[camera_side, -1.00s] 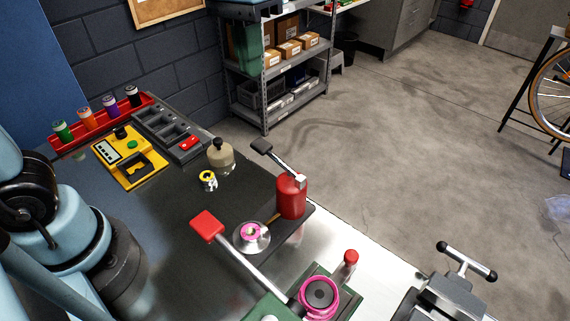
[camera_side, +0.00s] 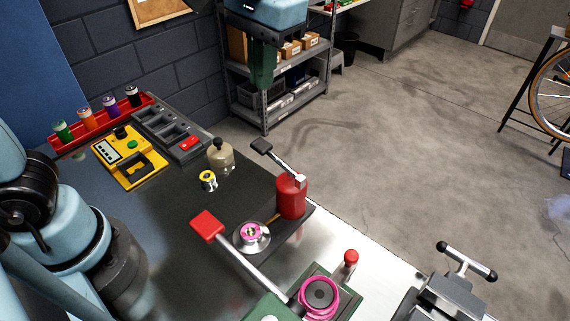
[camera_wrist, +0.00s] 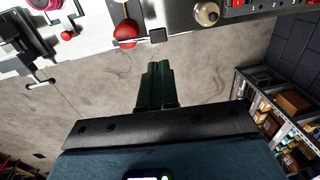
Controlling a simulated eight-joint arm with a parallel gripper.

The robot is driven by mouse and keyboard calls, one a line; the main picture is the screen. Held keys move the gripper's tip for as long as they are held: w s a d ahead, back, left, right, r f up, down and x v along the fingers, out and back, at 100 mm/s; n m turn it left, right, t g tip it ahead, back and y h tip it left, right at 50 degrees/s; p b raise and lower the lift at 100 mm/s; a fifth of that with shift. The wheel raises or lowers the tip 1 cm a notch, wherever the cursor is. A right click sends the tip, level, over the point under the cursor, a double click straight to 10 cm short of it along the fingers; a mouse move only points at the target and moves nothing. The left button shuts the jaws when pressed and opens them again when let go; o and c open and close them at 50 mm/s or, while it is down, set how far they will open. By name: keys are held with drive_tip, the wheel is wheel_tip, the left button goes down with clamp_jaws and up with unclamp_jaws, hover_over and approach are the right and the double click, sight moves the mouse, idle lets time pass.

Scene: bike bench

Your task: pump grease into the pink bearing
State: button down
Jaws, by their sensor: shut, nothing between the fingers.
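The pink bearing (camera_side: 252,232) sits on a round silver dish (camera_side: 240,243) on the dark bench mat. The red grease pump (camera_side: 291,197) stands just behind and right of it at the mat's edge, with a black-padded lever (camera_side: 262,146) rising up and left. A short tan spout (camera_side: 271,219) points from the pump toward the dish. In the wrist view the pump (camera_wrist: 126,32) and its lever pad (camera_wrist: 157,35) lie beyond my fingertips. My gripper (camera_side: 262,87) hangs high at the top of the side view, dark green fingers shut and empty, apart from everything. Its fingers also show in the wrist view (camera_wrist: 157,66).
A green press (camera_side: 283,308) with a pink ring (camera_side: 319,296) and red-handled lever (camera_side: 208,226) stands in front. A beige pot (camera_side: 221,158), a yellow-and-white can (camera_side: 208,181), a yellow device (camera_side: 128,160) and a red rack (camera_side: 75,140) occupy the bench's left. Open air surrounds my fingers.

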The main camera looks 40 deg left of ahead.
sight(256, 140)
drive_tip(key=f, duration=0.4)
drive_tip(key=a+f, duration=0.1)
drive_tip(key=f, duration=0.6)
drive_tip(key=shift+a+f, duration=0.15)
drive_tip(key=shift+f, duration=0.2)
drive_tip(key=shift+a+f+h, duration=0.55)
drive_tip(key=shift+f+h, duration=0.3)
drive_tip(key=shift+h, duration=0.15)
drive_tip(key=shift+a+f+h, duration=0.15)
drive_tip(key=shift+f+h, duration=0.35)
drive_tip(key=shift+f, duration=0.15)
drive_tip(key=shift+r, duration=0.95)
wheel_tip(256, 140, up, 14)
drive_tip(key=shift+a, duration=0.15)
